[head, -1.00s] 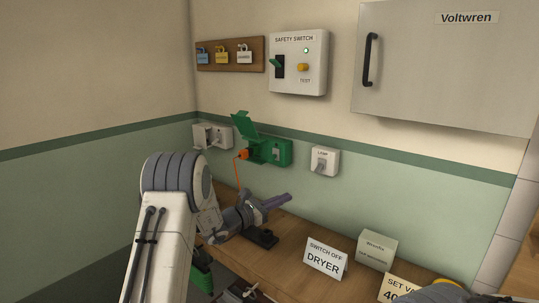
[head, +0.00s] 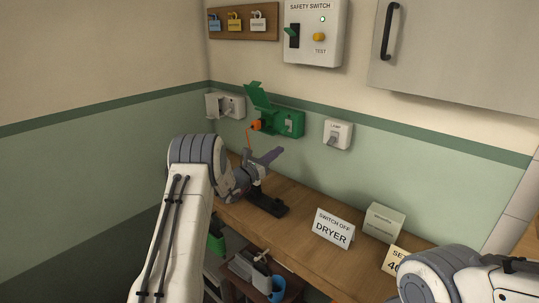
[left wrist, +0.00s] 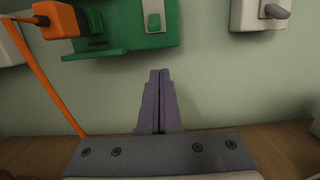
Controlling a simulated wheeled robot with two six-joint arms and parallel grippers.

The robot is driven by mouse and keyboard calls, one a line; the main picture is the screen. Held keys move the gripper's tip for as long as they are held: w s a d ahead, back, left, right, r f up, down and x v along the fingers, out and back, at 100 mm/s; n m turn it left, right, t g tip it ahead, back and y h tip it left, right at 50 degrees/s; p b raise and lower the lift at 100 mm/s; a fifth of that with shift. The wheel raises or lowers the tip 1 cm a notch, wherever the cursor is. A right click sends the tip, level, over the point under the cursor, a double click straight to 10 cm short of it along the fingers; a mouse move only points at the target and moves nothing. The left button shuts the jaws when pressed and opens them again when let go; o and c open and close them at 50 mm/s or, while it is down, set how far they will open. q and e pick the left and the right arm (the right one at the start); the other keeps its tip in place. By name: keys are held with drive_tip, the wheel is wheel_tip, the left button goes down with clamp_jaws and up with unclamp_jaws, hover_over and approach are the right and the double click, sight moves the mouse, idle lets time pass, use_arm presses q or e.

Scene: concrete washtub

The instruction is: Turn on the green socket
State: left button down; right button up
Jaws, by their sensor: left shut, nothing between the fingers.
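The green socket (head: 291,122) is on the wall with its green lid (head: 260,94) swung up. An orange plug (head: 256,126) with an orange cord sits at its left side. My right gripper is out of view.
A white socket (head: 225,104) is left of the green one and the lamp socket (head: 338,134) right of it. The safety switch box (head: 327,49) is above. The wooden bench (head: 300,212) below carries a dryer card (head: 334,228) and a small box (head: 384,222).

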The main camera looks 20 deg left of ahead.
sight(289, 136)
use_arm(q)
drive_tip(key=w+r+p, duration=0.1)
drive_tip(key=w+d+r, duration=0.1)
drive_tip(key=r, duration=0.1)
drive_tip(key=shift+w+r+p, duration=0.15)
drive_tip(key=shift+w+p, duration=0.25)
drive_tip(key=shift+s+r, duration=0.3)
drive_tip(key=shift+r, duration=0.15)
drive_tip(key=shift+a+p, duration=0.15)
drive_tip(key=shift+p, duration=0.15)
